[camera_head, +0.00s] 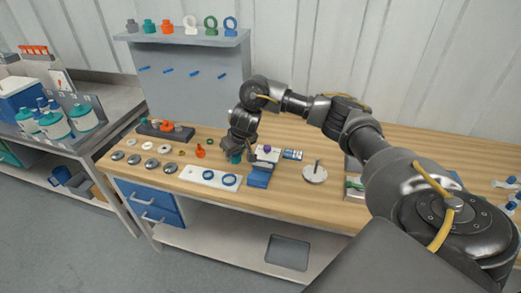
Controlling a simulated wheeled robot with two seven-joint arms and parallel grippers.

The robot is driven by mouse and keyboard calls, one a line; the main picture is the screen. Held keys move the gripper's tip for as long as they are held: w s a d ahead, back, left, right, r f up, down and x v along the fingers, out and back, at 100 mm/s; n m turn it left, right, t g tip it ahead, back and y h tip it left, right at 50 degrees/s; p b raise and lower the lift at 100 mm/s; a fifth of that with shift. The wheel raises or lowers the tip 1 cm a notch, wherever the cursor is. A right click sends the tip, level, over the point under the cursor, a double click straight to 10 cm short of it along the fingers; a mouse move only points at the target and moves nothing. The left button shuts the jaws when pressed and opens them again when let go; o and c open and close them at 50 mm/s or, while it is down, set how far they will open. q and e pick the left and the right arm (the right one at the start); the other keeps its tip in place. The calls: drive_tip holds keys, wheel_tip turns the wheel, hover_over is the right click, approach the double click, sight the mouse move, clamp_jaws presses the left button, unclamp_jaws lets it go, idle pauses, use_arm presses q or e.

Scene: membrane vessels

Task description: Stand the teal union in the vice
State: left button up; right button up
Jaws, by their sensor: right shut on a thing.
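My right gripper (238,149) points down over the wooden bench and is shut on the teal union (236,158). Only a small lower part of the union shows beneath the fingers; the rest is hidden. Whether it touches the bench top is too small to tell. A blue block-shaped body (259,177), which looks like the vice, is at the bench's front edge, just right of and nearer than the gripper. Its jaws are not clear at this size. My left gripper is not in view.
A white block with a purple top (267,150) and a round grey disc (315,174) are to the right. A dark rack (150,129), an orange fitting (200,151) and several metal discs occupy the left.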

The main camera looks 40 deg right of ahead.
drive_tip(key=d+f, duration=0.1)
drive_tip(key=d, duration=0.2)
drive_tip(key=s+d+f+m, duration=0.1)
drive_tip(key=d+f, duration=0.1)
drive_tip(key=d, duration=0.1)
drive_tip(key=d+f+m+p, duration=0.1)
drive_tip(key=d, duration=0.3)
drive_tip(key=shift+s+f+h, duration=0.2)
drive_tip(key=shift+f+h, duration=0.1)
drive_tip(key=shift+h, duration=0.1)
drive_tip(key=shift+a+f, duration=0.1)
drive_tip(key=shift+a, duration=0.05)
